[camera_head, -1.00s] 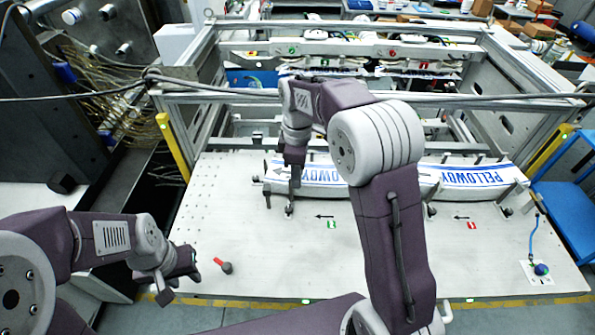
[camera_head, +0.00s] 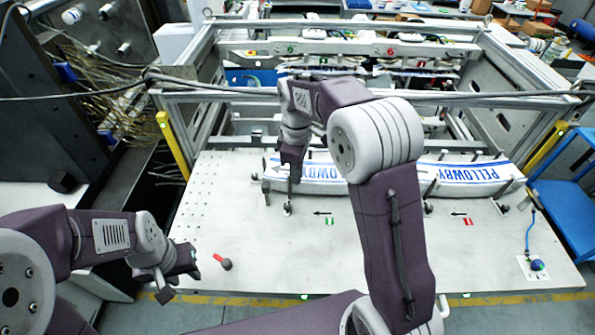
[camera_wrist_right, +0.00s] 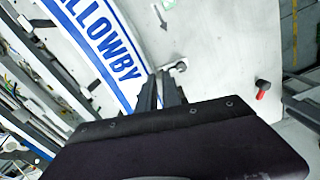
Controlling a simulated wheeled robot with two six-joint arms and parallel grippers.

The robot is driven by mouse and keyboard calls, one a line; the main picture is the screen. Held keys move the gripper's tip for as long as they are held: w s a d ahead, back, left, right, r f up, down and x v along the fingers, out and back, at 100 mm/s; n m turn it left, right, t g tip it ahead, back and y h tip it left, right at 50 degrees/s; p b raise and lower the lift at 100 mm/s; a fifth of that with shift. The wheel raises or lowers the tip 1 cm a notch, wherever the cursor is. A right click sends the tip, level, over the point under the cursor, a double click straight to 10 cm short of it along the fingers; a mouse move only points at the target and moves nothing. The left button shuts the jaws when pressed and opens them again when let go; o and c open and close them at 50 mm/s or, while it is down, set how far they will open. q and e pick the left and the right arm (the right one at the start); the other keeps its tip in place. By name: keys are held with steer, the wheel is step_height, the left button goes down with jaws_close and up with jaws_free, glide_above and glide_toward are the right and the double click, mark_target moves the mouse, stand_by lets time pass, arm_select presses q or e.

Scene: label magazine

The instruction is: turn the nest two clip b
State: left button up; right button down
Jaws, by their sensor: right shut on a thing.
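The nest two label (camera_head: 318,178), white with blue PELLOWBY lettering, lies in its holder on the pale plate, beside the green two mark (camera_head: 329,221). The held part is mostly hidden. In the head view the foot (camera_head: 287,209) stands below the gripper. My left gripper (camera_head: 178,276) hangs empty at the plate's left front edge; its finger gap is unclear.
A red-handled knob (camera_head: 223,262) stands on the plate near my left gripper. A second label (camera_head: 470,174) lies in nest one to the right. A metal frame (camera_head: 370,97) rises behind. The plate's front middle is clear.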

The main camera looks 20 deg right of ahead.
mark_target(288, 179)
arm_select(q)
steer(key=shift+r+p, duration=0.4)
steer(key=shift+r, duration=0.05)
steer(key=shift+r+p, duration=0.7)
arm_select(e)
steer(key=m, duration=0.4)
steer(key=s+a+m, duration=0.1)
steer(key=m, duration=0.3)
steer(key=a+m, duration=0.1)
steer(key=m, duration=0.3)
steer(key=shift+s+f, duration=0.1)
steer(key=shift+s, duration=0.05)
arm_select(q)
steer(key=shift+a+r+p, duration=0.1)
steer(key=shift+r+p, duration=0.2)
arm_select(e)
steer(key=shift+a+m, duration=0.2)
steer(key=shift+m, duration=0.85)
steer(key=shift+a+m, duration=0.2)
steer(key=shift+m, duration=0.85)
steer(key=c, duration=1.6)
jaws_free()
arm_select(q)
steer(key=shift+w, duration=0.1)
arm_select(e)
steer(key=shift+o, duration=0.4)
steer(key=shift+w, duration=0.3)
